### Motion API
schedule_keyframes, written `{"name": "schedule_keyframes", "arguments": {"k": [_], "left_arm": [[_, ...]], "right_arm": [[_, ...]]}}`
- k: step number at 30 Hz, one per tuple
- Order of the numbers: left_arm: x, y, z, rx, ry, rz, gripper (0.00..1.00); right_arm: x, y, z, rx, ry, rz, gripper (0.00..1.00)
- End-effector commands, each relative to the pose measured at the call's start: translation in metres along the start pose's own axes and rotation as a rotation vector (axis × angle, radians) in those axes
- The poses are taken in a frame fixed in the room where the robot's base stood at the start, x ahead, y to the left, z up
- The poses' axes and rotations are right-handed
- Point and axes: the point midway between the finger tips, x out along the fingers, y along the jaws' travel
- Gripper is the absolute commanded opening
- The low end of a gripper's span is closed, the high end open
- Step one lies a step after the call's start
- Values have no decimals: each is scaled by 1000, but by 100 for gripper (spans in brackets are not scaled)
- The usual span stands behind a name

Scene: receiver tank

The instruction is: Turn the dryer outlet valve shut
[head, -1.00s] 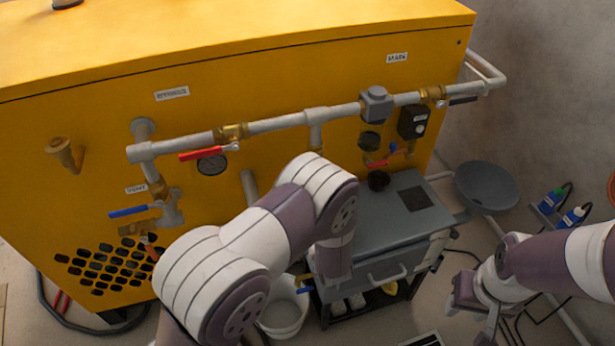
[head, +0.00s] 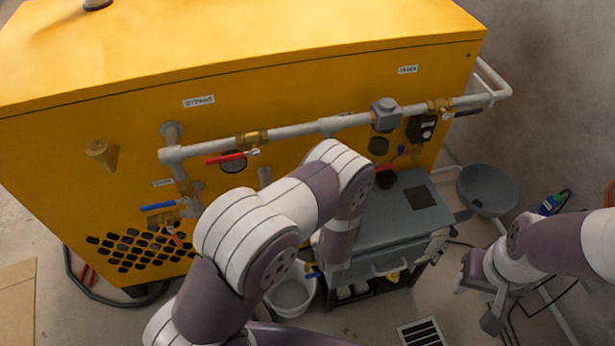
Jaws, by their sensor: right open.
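A grey pipe (head: 290,131) runs along the yellow cabinet. A red-handled valve (head: 231,158) sits on its left part, the lever lying along the pipe. Which one is the dryer outlet valve I cannot tell; the labels are too small to read surely. My right gripper (head: 478,305) is open and empty at lower right, away from the valves. My left arm crosses the middle; its gripper does not show.
A blue-handled valve (head: 163,206) is at the cabinet's left. A brass valve (head: 440,106) sits at the pipe's right end. A white bucket (head: 290,297) stands below my left arm. A grey bowl (head: 487,190) stands right of the box. Cables and a floor grate (head: 424,332) lie below.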

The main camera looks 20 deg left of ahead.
Motion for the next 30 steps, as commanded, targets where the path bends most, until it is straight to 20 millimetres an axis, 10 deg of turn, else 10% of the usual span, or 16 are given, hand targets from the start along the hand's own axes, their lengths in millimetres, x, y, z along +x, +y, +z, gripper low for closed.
{"name": "schedule_keyframes", "arguments": {"k": [17,20,30], "left_arm": [[0,-2,0,33,0,0,0],[0,-2,0,32,0,0,44],[-4,-2,-1,30,2,0,44]], "right_arm": [[-4,0,0,0,0,0,43],[-4,0,0,0,0,0,43],[-4,0,0,0,0,0,43]]}}
